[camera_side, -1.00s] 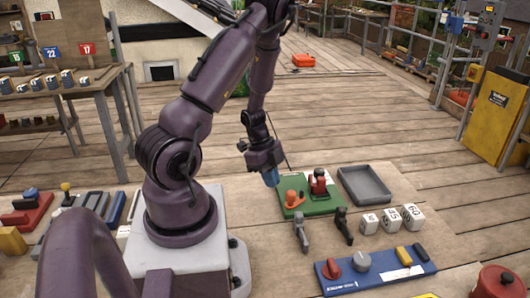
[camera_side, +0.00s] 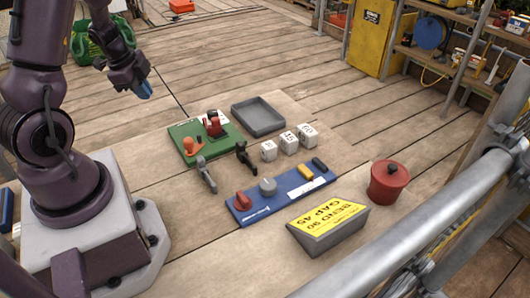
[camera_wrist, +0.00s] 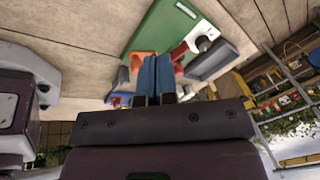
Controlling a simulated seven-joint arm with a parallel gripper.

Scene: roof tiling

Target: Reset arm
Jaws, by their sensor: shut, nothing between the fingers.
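My gripper (camera_side: 145,90) hangs in the air above the deck, behind and to the left of the green board. Its blue fingertips are together with nothing between them. In the wrist view the blue fingers (camera_wrist: 156,78) are side by side, with the green board (camera_wrist: 165,35) beyond them. The green board (camera_side: 188,130) carries an orange part (camera_side: 192,146) and a red part (camera_side: 214,126). My arm stands on its pale base at the left of the side view, with the upper links cut off by the frame.
A grey tray (camera_side: 258,116), white numbered blocks (camera_side: 288,142), two dark clamps (camera_side: 245,156), a blue panel (camera_side: 280,190), a yellow-topped wedge (camera_side: 328,222) and a red pot (camera_side: 388,182) sit right of my base. A metal rail (camera_side: 430,215) crosses the right foreground.

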